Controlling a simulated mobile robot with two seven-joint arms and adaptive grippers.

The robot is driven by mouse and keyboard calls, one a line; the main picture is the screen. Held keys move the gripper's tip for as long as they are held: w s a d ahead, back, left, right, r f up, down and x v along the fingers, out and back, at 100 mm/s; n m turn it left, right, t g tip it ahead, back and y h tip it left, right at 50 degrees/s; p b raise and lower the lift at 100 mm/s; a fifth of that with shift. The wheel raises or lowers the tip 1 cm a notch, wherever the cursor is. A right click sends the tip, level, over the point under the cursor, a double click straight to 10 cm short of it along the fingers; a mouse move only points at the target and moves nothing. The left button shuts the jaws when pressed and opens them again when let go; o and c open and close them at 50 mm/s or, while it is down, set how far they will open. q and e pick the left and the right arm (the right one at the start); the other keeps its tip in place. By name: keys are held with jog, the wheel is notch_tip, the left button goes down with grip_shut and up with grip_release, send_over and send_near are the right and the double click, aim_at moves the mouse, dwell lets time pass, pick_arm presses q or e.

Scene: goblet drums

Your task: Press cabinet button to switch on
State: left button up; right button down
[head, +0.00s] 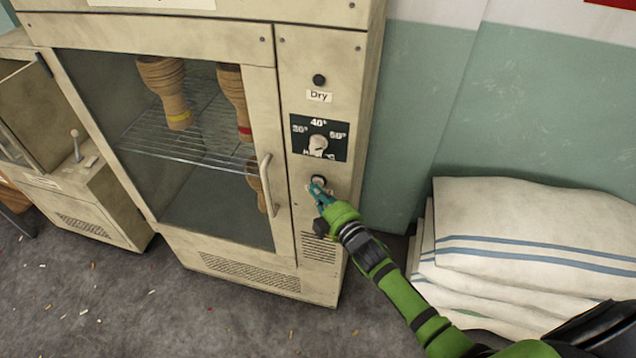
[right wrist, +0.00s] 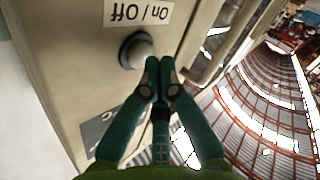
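The cream drying cabinet (head: 332,60) stands in the middle of the head view. Its round button (head: 318,181) is low on the right-hand panel. In the right wrist view the button (right wrist: 137,50) is a pale dome in a dark ring, beside an upside-down "On / Off" label (right wrist: 140,13). My right gripper (head: 318,190) is at the button, its teal fingers partly covering the area below it. In the wrist view its fingertips (right wrist: 160,64) are together and empty, close beside the dome. I cannot tell whether they touch it. My left gripper is not in view.
A "40°" temperature dial (head: 318,145) and a "Dry" knob (head: 319,80) sit above the button. The glass door's handle (head: 266,185) is just left. Wooden goblet drums (head: 165,90) are inside. Stacked white sacks (head: 530,235) stand at right. Floor in front is mostly clear.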

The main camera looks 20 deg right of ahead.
jog(key=shift+w+d, duration=0.1)
jog(key=shift+w, duration=0.05)
dwell(0.5)
jog(key=shift+w+d, duration=0.15)
jog(key=shift+w, duration=0.1)
jog(key=shift+s, duration=0.1)
jog(key=shift+s+a, duration=0.2)
jog(key=shift+s, duration=0.1)
dwell(0.4)
jog(key=s+a+p, duration=0.1)
jog(key=s, duration=0.1)
jog(key=s+a+p, duration=0.1)
jog(key=s+a, duration=0.1)
jog(key=s, duration=0.1)
jog(key=shift+a, duration=0.2)
dwell(1.4)
